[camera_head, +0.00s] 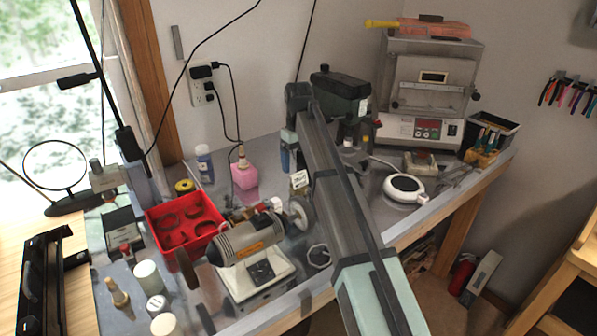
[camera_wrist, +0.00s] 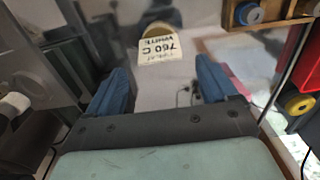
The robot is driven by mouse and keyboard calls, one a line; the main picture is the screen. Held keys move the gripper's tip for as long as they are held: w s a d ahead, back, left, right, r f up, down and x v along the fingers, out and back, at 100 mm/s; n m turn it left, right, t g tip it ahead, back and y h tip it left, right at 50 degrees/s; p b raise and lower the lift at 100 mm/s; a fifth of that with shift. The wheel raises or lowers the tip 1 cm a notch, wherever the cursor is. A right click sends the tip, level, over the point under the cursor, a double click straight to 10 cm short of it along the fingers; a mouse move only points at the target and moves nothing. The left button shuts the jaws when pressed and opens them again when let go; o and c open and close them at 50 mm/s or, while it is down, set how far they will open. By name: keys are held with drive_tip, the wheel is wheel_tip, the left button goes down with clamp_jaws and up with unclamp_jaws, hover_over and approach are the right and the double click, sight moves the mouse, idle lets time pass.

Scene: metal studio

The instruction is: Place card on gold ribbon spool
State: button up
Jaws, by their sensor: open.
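The white card (camera_wrist: 159,49) has dark print reading "760 C" and "WHITE". In the wrist view it stands ahead of my gripper (camera_wrist: 163,68), between the lines of the two blue fingers. The fingers are open, with clear space on both sides of the card. In the head view the card (camera_head: 299,179) shows just below the blue fingertips. A tan rounded thing (camera_wrist: 157,28) shows behind the card's top edge; I cannot tell what it is.
The red bin (camera_head: 184,226) and the bench grinder (camera_head: 250,245) stand left of my arm. A round white plate device (camera_head: 403,189) lies to the right. Bare bench shows near the card.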

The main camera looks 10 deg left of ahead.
wheel_tip(320, 180, up, 6)
drive_tip(key=shift+r, duration=0.2)
idle(0.4)
